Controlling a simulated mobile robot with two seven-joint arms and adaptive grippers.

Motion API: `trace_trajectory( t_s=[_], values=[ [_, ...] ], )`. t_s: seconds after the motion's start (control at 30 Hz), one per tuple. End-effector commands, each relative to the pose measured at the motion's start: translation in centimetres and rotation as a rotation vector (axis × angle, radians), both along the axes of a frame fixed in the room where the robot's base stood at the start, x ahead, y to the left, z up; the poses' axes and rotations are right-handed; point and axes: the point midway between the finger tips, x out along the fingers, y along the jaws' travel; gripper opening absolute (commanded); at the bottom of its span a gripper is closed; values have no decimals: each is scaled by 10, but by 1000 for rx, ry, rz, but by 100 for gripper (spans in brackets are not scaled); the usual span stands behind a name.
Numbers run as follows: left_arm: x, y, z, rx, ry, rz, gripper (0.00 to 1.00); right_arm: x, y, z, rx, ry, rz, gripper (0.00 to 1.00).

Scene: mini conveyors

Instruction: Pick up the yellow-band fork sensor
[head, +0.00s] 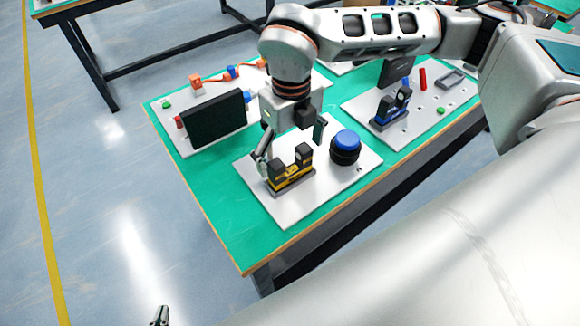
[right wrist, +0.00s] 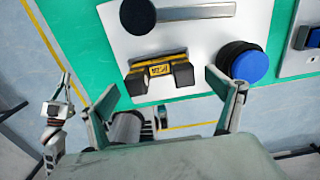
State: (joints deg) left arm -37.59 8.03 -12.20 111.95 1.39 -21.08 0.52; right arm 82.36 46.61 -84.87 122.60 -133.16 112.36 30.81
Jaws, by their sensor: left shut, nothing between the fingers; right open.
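The yellow-band fork sensor (head: 290,178) is a black two-pronged block with a yellow band, standing on a white plate (head: 285,213). In the right wrist view the sensor (right wrist: 160,70) lies in front of my right gripper, between the lines of its fingers. My right gripper (head: 291,143) is open just above and behind the sensor, fingers pointing down; its fingers also show in the right wrist view (right wrist: 168,92). Nothing is held. My left gripper (head: 160,316) is shut and empty, low at the bottom edge, away from the table; only its tip shows.
A blue-topped black button (head: 345,148) stands right of the sensor on the same plate. A black panel (head: 215,118) stands on the left plate. A blue-band fork sensor (head: 391,108) stands on the right plate. The green table's front corner (head: 245,250) is clear.

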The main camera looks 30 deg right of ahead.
Motion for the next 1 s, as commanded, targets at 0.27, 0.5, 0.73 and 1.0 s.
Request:
trace_trajectory(
  t_s=[0.27, 0.5, 0.73, 1.0],
  values=[
    [7, 0, 6, -1, -14, 0, 0, 0, 1, -30, 0, 1, 2, 92],
    [9, 0, 9, -2, -22, 1, 0, 0, 1, -31, 0, 0, 1, 89],
    [9, 0, 9, -3, -21, 1, 0, 0, 1, -31, 0, 0, 1, 44],
    [8, 0, 7, -2, -17, 1, 0, 0, 1, -29, 0, -1, 1, 44]
  ],
)
